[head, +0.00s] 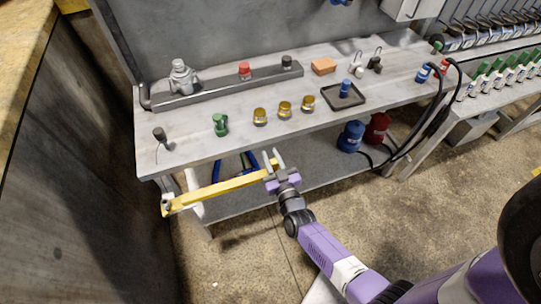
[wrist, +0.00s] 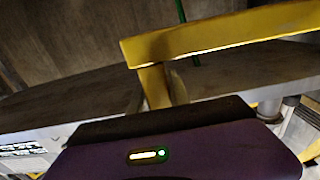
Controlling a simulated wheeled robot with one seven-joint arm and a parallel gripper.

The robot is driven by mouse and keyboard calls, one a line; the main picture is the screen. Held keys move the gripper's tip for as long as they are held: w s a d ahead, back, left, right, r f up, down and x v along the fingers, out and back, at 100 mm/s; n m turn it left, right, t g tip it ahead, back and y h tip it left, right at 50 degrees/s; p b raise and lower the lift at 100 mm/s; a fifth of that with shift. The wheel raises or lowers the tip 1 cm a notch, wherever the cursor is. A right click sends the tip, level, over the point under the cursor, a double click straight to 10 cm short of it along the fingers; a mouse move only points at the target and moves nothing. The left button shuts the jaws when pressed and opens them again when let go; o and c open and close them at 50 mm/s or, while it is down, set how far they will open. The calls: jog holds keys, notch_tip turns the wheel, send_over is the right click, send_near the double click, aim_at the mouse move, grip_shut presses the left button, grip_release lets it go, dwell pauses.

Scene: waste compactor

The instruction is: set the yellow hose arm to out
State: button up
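The yellow hose arm (head: 225,188) is a long bar below the bench's front edge. It runs from a hinge at the bench's left front corner to the right, along the front. In the wrist view the yellow bar (wrist: 225,36) crosses the upper right, with a short yellow post (wrist: 155,86) hanging from its left end. My gripper (head: 274,160) is at the bar's right end. Its grey fingers stand apart, with the yellow end seeming to lie between them. I cannot tell whether they touch it. The fingers do not show clearly in the wrist view.
The grey bench (head: 215,150) carries several knobs, a black tray (head: 343,97) and an orange block (head: 324,66). Blue hose loops (head: 232,165) show behind the yellow arm. A wooden-topped wall (head: 50,150) stands at left. The floor in front is clear.

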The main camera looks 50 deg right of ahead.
grip_shut()
dwell(1.0)
